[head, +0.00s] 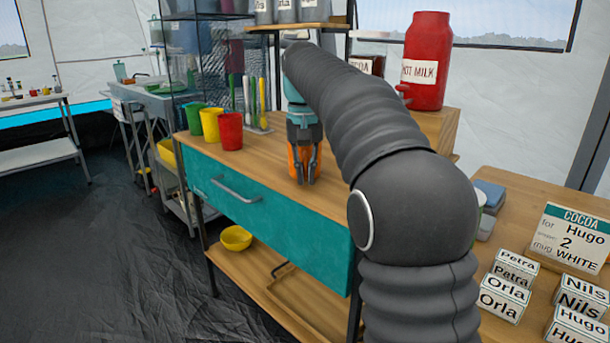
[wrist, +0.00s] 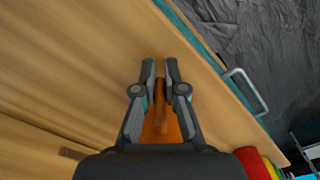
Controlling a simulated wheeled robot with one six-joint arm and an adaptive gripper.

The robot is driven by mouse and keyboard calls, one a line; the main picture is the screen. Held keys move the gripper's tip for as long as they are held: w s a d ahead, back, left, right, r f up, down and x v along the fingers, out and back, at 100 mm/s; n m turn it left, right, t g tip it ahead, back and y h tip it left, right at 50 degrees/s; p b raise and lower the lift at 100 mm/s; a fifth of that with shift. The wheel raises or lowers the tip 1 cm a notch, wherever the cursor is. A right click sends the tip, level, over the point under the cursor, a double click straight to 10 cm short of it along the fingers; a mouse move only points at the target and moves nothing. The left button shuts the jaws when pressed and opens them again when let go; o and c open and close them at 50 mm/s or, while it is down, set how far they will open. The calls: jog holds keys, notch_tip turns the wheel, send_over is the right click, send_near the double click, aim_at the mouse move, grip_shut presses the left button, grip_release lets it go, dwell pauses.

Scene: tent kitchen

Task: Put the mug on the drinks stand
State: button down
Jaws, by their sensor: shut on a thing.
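An orange mug (head: 293,163) is at the wooden counter top, near its front edge, right of the other mugs. My gripper (head: 306,181) points down with its fingers closed on it. I cannot tell whether the mug's base touches the counter. A wooden stand (head: 437,128) at the back right bears a red "HOT MILK" dispenser (head: 427,60); my arm hides part of it. No label names the drinks stand.
Red (head: 230,131), yellow (head: 211,125) and green (head: 194,118) mugs stand left on the counter, before upright utensils (head: 253,100). A teal drawer (head: 270,205) is below.

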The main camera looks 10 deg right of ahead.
jog(key=c, duration=1.2)
grip_release()
jog(key=shift+f, duration=0.1)
jog(key=shift+c, duration=0.2)
notch_tip(320, 180, up, 8)
jog(key=shift+f+p, duration=0.2)
jog(key=shift+p, duration=1.05)
jog(key=s+d+f+n+t, duration=0.1)
jog(key=s+f, duration=0.1)
jog(key=s, duration=0.6)
jog(key=s+d+f+t, duration=0.1)
jog(key=s+f+t, duration=0.15)
jog(key=s, duration=0.55)
jog(key=s+f+t, duration=0.2)
jog(key=s+f, duration=1.2)
jog(key=f, duration=0.1)
jog(key=shift+s+n, duration=0.25)
jog(key=shift+n, duration=0.15)
jog(key=shift+f, duration=0.1)
